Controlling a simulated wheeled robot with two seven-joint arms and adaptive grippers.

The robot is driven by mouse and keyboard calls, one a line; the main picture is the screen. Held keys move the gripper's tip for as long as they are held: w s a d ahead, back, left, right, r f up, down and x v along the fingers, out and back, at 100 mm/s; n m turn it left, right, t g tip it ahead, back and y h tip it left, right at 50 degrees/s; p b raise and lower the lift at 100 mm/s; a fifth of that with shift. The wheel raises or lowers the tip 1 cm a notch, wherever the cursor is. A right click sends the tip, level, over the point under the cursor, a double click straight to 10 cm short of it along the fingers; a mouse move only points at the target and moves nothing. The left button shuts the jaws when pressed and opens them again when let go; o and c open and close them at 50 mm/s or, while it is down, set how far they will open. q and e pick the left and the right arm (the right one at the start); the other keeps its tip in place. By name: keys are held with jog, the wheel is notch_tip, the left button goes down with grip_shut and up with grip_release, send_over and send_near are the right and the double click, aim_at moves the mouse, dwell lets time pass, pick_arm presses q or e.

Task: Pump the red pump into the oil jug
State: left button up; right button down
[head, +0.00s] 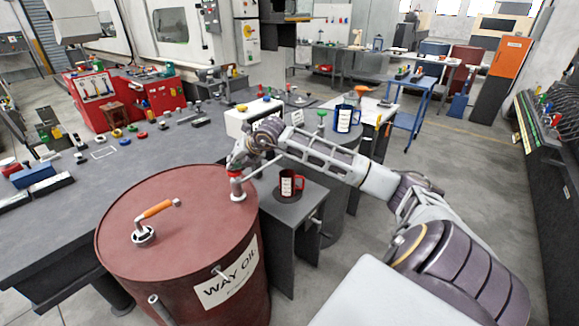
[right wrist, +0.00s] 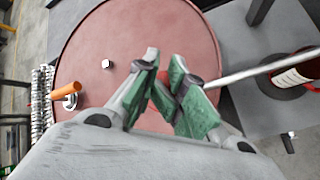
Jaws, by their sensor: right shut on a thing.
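The red pump (head: 236,188) stands at the right edge of the lid of the dark red WAY OIL barrel (head: 180,250). My right gripper (head: 236,160) is at the top of the pump. In the right wrist view, its green-padded fingers (right wrist: 172,88) are shut around the pump's red head (right wrist: 163,77), mostly hidden between them. The pump's metal spout (right wrist: 245,74) reaches across toward the oil jug (right wrist: 297,78) and crosses over it in that view. The jug (head: 290,184), red with a white label, stands on a dark round base on a small grey stand (head: 285,212). My left gripper is out of view.
An orange-handled crank (head: 157,209) sits on the barrel lid. Behind the stand is a second barrel (head: 333,160) with a green pump (head: 321,120) and a blue jug (head: 344,119). A grey workbench (head: 60,215) with small parts lies left. Open floor (head: 450,180) lies right.

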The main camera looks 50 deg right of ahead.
jog(key=shift+s+a+r+p, duration=0.1)
jog(key=shift+a+r+p, duration=0.1)
jog(key=shift+a+p, duration=0.1)
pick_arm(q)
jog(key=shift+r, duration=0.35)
pick_arm(e)
jog(key=shift+d+r, duration=0.2)
jog(key=shift+r, duration=0.1)
jog(key=shift+d+r, duration=0.1)
dwell(0.5)
dwell(0.6)
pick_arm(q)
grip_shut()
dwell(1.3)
